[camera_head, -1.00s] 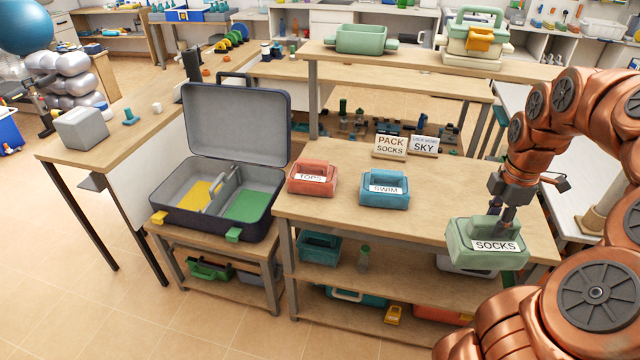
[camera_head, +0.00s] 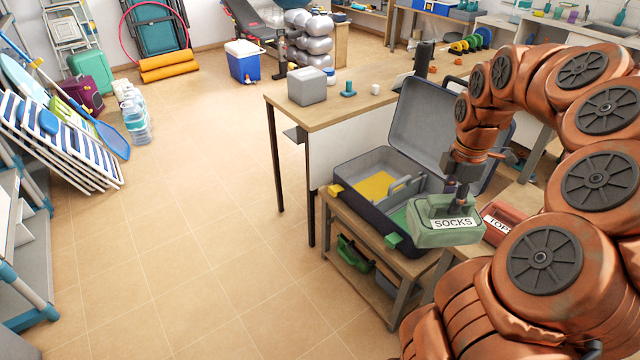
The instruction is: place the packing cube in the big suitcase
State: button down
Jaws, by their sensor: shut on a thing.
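My gripper (camera_head: 458,203) is shut on the green packing cube (camera_head: 432,236), whose label reads SOCKS. It holds the cube up in front of the right part of the open big suitcase (camera_head: 372,215). I cannot tell whether the cube is over the suitcase or nearer to me. The dark suitcase lies on a low wooden stand with its grey lid (camera_head: 428,118) raised. A divider with a handle splits its inside, with a yellow floor (camera_head: 375,185) on the left and a green floor (camera_head: 400,216) on the right, partly hidden by the cube.
A red cube (camera_head: 505,212) labelled TOPS sits right of the suitcase, partly hidden by my arm. A long table (camera_head: 340,107) behind holds a grey box (camera_head: 307,86) and small items.

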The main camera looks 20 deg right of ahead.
aim_at(377, 191)
jog(key=u, duration=0.4)
jog(key=i, duration=2.7)
jog(key=z, duration=1.6)
jog(key=i, duration=0.65)
jog(key=z, duration=0.7)
